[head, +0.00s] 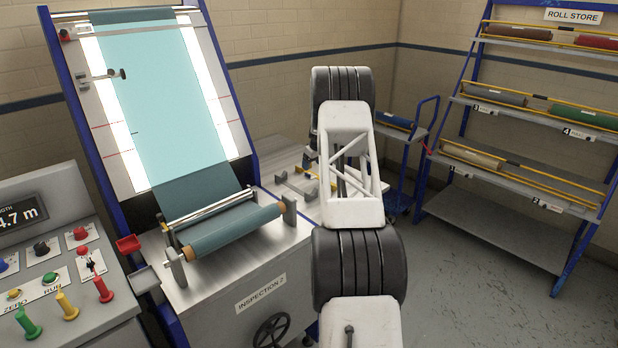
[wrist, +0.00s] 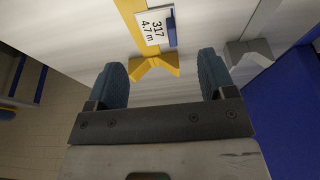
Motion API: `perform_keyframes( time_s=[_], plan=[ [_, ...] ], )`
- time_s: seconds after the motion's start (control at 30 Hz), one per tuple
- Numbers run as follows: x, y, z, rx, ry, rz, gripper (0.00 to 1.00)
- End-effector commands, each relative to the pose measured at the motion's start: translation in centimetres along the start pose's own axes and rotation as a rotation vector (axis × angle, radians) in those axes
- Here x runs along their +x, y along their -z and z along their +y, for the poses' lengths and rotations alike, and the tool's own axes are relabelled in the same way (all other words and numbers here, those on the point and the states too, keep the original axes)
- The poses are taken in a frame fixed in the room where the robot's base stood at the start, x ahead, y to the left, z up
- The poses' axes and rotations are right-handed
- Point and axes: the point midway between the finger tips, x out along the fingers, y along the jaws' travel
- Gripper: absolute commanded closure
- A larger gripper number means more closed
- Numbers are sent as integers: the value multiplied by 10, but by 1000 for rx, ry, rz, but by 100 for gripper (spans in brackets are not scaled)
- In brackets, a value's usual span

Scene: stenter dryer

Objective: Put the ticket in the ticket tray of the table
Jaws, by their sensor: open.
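The ticket is not clearly visible in the head view, where my arm covers much of the table. I cannot tell which is the ticket tray.
A yellow V-shaped rest (wrist: 155,67) stands close to the fingers, with a grey one (wrist: 248,50) to the right. A teal fabric roll (head: 232,230) lies across the table front. A control console (head: 60,270) stands left, a roll rack (head: 530,120) right.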

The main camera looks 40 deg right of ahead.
Motion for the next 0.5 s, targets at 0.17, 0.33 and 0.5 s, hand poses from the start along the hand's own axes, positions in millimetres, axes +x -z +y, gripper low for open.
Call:
perform_keyframes(
  time_s=[0.17,0.33,0.5],
  plan=[
    [6,0,0,0,1,-1,23],
    [20,-1,0,0,1,-1,23],
    [37,-2,0,0,1,-1,23]
  ],
)
